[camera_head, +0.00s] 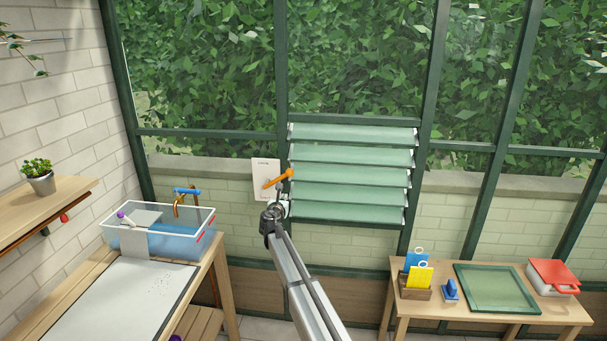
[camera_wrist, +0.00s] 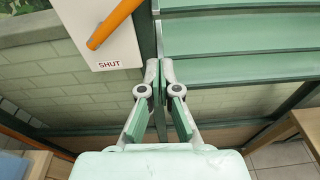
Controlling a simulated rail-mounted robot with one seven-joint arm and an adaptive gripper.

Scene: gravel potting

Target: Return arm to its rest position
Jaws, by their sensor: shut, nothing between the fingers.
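My gripper (camera_wrist: 160,90) is shut and empty, with its fingertips together in the wrist view. In the head view my arm reaches up from the bottom middle, and its end is in front of the glass wall by the louvred vent. An orange lever (camera_head: 278,178) on a white plate (camera_head: 264,190) is mounted just left of the vent slats (camera_head: 350,173). In the wrist view the lever (camera_wrist: 116,22) is up and left of the fingertips and apart from them. The word SHUT shows on the plate (camera_wrist: 110,55) below the lever.
A potting bench with a grey mat (camera_head: 115,300) and a clear tub (camera_head: 160,232) stands at left, below a shelf (camera_head: 40,208) with a potted plant (camera_head: 38,177). At right, a wooden table (camera_head: 440,308) holds a green-framed tray (camera_head: 458,281), a red-lidded box (camera_head: 552,277) and several small items.

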